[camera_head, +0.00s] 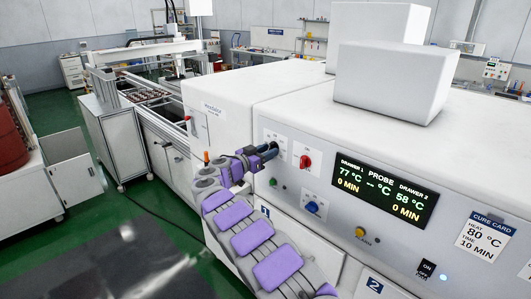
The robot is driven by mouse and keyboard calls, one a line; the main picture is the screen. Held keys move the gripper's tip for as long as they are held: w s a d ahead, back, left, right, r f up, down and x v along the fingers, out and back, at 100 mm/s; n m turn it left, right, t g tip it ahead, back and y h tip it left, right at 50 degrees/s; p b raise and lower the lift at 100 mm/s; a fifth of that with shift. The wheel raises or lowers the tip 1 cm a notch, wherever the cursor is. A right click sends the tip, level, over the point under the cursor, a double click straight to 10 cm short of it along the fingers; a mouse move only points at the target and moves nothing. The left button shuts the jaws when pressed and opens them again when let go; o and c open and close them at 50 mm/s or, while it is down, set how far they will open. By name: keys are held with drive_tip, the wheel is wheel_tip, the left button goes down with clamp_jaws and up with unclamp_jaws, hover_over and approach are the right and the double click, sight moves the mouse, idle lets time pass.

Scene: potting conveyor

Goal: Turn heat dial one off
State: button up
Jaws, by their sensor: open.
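My gripper (270,150) is at the left part of the white control panel, at the end of my purple arm. It is open, with its fingers toward the panel, and it covers the spot left of the red dial. Any dial there is hidden, and I cannot tell whether the fingers touch one. The red dial (304,161) sits just right of the gripper, under a small label. A blue dial (312,207) sits lower down. The labels are too small to read, so I cannot tell which is heat dial one.
The display (383,190) reads 77 °C for drawer 1 and 58 °C for drawer 2. A green button (273,182), a yellow alarm knob (360,232) and an ON switch (426,269) share the panel. A cure card (482,236) is at right. White boxes (393,80) stand on top.

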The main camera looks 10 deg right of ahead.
drive_tip(key=shift+d, duration=0.15)
drive_tip(key=shift+a, duration=0.3)
drive_tip(key=c, duration=0.5)
clamp_jaws()
drive_tip(key=shift+r+n, duration=0.1)
drive_tip(key=shift+n, duration=0.2)
drive_tip(key=shift+s+r+n+p, duration=0.1)
drive_tip(key=shift+n+p, duration=1)
drive_tip(key=shift+n, duration=3.25)
drive_tip(key=shift+s+r+n+p, duration=0.1)
drive_tip(key=shift+n+p, duration=1)
drive_tip(key=shift+n, duration=3.25)
drive_tip(key=shift+f, duration=0.1)
